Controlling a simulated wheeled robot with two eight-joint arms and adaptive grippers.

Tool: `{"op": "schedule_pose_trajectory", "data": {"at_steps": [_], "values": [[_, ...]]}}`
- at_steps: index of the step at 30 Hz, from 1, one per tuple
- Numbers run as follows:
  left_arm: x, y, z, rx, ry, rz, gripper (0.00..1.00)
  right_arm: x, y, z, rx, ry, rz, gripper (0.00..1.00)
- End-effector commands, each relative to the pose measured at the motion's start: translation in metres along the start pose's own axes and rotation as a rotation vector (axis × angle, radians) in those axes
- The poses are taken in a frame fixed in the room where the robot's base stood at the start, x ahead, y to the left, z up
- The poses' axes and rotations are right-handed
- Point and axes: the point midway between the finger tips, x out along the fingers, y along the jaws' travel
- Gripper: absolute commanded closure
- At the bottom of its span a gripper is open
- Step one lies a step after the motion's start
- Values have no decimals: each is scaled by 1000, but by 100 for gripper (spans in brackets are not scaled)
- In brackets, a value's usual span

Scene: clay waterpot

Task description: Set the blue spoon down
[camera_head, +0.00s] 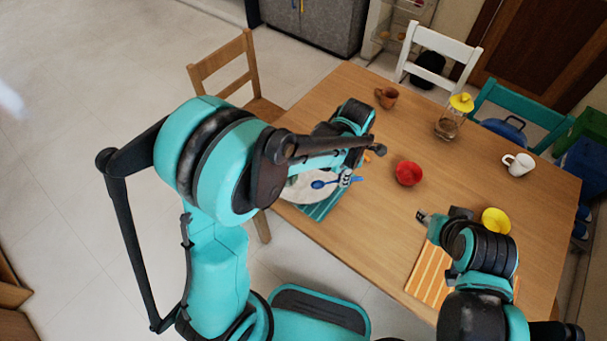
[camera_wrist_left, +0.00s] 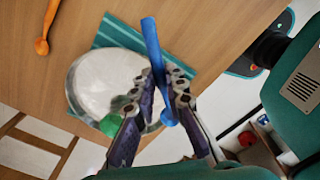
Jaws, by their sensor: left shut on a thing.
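The blue spoon (camera_head: 318,184) is held in my left gripper (camera_head: 345,178). The left wrist view shows the blue spoon (camera_wrist_left: 151,40) between the two dark fingers of the left gripper (camera_wrist_left: 166,78), which is shut on it. Its handle points up in that picture and its bowl end shows lower, between the fingers. The spoon overlaps the edge of a white round plate (camera_wrist_left: 100,78) and a teal striped mat (camera_wrist_left: 118,32); I cannot tell whether it touches them. My right gripper (camera_head: 424,217) is over the table near the orange striped mat (camera_head: 430,275); its finger opening is unclear.
An orange spoon (camera_wrist_left: 42,44) lies on the table beside the teal mat. A green thing (camera_wrist_left: 110,123) is at the plate's edge. A red bowl (camera_head: 408,173), yellow bowl (camera_head: 496,221), brown mug (camera_head: 386,97), jar (camera_head: 448,125) and white mug (camera_head: 519,165) stand around. The table's middle has bare wood.

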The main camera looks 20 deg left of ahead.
Motion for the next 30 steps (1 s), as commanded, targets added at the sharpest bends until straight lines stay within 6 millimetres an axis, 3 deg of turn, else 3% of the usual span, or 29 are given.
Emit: {"op": "schedule_pose_trajectory", "data": {"at_steps": [4, 10, 24, 30], "values": [[-1, -9, 13, -224, 0, 0, 100, 2, 0, 1, 0, 0, 0, 60], [2, -8, 16, -359, 0, 1, 100, 4, 0, 3, 0, 0, 0, 60], [63, 69, -42, -368, 0, 1, 100, 34, 0, 24, 0, 0, 0, 60], [71, 80, -51, -364, 0, 1, 100, 37, 0, 26, 0, 0, 0, 60]]}}
